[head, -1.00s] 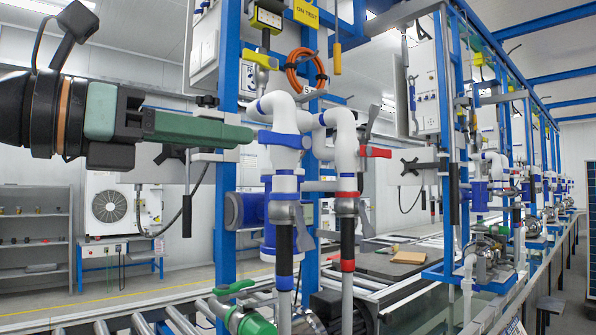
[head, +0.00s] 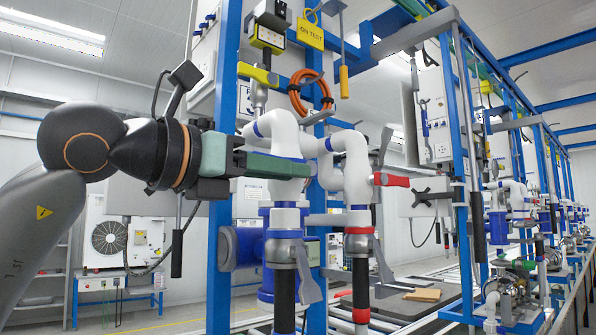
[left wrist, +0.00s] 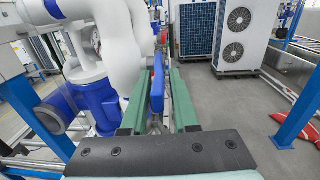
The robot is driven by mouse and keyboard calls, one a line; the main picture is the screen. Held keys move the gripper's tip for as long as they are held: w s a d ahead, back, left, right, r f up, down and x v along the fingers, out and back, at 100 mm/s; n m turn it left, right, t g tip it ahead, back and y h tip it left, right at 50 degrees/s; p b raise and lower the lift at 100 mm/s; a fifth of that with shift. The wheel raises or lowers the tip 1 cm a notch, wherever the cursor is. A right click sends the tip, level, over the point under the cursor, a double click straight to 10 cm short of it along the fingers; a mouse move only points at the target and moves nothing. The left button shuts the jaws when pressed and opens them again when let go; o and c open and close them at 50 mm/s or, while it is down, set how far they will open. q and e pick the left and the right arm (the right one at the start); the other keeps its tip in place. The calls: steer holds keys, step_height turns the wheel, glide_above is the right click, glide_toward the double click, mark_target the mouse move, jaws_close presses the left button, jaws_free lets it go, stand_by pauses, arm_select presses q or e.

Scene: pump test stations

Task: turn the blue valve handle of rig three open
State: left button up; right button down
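My left gripper (head: 304,168) reaches in from the left of the head view, its green fingers in front of the white valve pipe. In the left wrist view, the blue valve handle (left wrist: 157,84) stands upright between the two green fingers of my gripper (left wrist: 160,92). A gap shows on the right side of the handle; contact on the left side is unclear. In the head view the fingers hide most of this handle. The white pipe (left wrist: 120,50) and blue collar (left wrist: 97,103) are left of the fingers in the wrist view. My right gripper is not in view.
A red handle (head: 390,180) is on the neighbouring white pipe (head: 353,165). Blue frame posts (head: 221,240) stand close by. A yellow ON TEST sign (head: 309,32) and an orange hose coil (head: 311,92) hang above. Outdoor fan units (left wrist: 236,36) stand on open floor farther off.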

arm_select(q)
steer(key=shift+x, duration=1.45)
steer(key=shift+c, duration=0.3)
jaws_close()
